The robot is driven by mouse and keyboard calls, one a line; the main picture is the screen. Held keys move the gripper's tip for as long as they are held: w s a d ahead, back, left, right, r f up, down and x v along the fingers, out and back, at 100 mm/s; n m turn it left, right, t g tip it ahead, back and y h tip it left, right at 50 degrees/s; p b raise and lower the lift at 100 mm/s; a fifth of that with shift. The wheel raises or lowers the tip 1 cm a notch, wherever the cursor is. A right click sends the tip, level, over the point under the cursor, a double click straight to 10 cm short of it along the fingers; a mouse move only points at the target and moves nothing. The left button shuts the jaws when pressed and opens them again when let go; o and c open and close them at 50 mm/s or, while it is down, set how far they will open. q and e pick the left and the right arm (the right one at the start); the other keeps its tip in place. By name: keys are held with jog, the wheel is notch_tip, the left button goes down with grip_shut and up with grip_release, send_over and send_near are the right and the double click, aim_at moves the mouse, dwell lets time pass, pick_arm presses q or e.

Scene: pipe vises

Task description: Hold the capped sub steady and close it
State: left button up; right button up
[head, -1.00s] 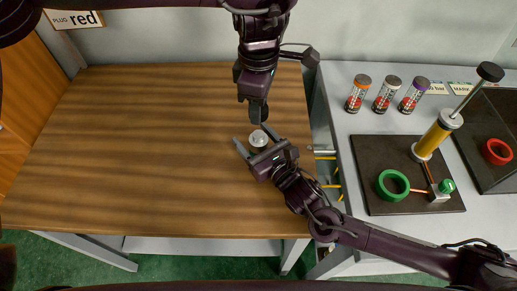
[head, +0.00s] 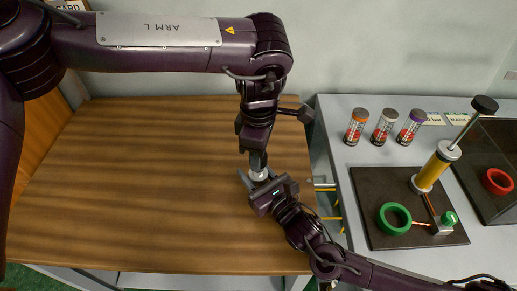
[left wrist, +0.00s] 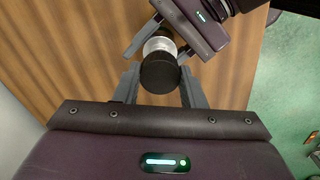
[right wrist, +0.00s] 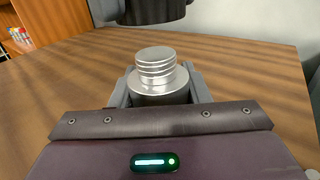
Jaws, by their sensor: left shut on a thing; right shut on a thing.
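The silver sub body (right wrist: 157,75), with a threaded top, stands upright between the fingers of my right gripper (right wrist: 160,95), which is shut on it. It also shows in the head view (head: 258,175) above the wooden table. My left gripper (left wrist: 160,82) is shut on a black round cap (left wrist: 160,73). The cap also shows at the top of the right wrist view (right wrist: 155,11), above the threads with a visible gap. In the head view my left gripper (head: 258,161) is directly over the sub and mostly hides the cap.
The wooden table (head: 130,190) is otherwise clear. On the grey bench at right are several capped vials (head: 382,127), a dark plate with a green ring (head: 394,218), a yellow pump cylinder (head: 432,171) and a red ring (head: 497,181).

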aim_at(259, 179)
pick_arm(q)
jog(key=shift+f, duration=0.35)
jog(key=shift+f, duration=0.9)
jog(key=shift+f, duration=0.6)
dwell(0.3)
jog(key=m, duration=1.1)
jog(key=shift+r+m, duration=0.1)
jog(key=shift+m, duration=0.3)
jog(key=m, duration=0.2)
jog(key=shift+d+m, duration=0.2)
jog(key=shift+m, duration=0.2)
jog(key=shift+a+m, duration=0.15)
jog(key=shift+m, duration=0.75)
